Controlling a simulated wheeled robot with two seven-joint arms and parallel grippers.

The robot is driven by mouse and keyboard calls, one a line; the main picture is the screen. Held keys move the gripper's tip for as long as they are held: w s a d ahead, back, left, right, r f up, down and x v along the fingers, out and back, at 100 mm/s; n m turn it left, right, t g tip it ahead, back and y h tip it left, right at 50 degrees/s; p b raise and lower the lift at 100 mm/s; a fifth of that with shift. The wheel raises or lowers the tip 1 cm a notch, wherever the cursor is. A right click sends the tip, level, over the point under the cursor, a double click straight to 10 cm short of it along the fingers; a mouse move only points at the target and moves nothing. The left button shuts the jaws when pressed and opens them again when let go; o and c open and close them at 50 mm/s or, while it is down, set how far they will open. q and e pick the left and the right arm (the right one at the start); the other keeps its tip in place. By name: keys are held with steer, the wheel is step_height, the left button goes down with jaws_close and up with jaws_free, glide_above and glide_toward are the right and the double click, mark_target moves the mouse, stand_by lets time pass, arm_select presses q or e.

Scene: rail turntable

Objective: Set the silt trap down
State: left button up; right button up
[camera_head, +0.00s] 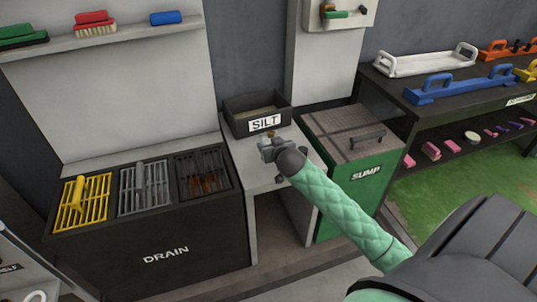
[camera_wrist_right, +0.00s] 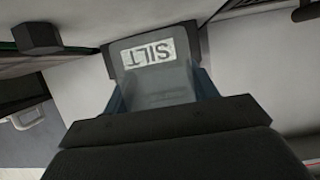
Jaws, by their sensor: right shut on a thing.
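The dark open tray labelled SILT (camera_head: 240,122) stands at the back of a pale stand (camera_head: 250,170); its label also shows in the wrist view, upside down (camera_wrist_right: 154,53). My right gripper (camera_head: 270,142) is over the stand, in front of the tray. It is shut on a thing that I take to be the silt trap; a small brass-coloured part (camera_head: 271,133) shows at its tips. In the wrist view a pale grey shape (camera_wrist_right: 165,85) lies between the fingers. Most of it is hidden, and I cannot tell whether it touches the stand. My left gripper is not in view.
The DRAIN unit (camera_head: 165,255) with yellow, grey and dark grates is on the left. The green SUMP box (camera_head: 362,185) with a handled lid is close on the right. A dark shelf unit (camera_head: 470,95) with handled trays stands farther right.

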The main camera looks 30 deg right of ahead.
steer(key=shift+w+a+f, duration=0.2)
steer(key=shift+w+f, duration=0.05)
steer(key=shift+w, duration=0.2)
steer(key=shift+f, duration=2)
steer(key=shift+f, duration=0.1)
steer(key=o, duration=1.2)
steer(key=v, duration=1.2)
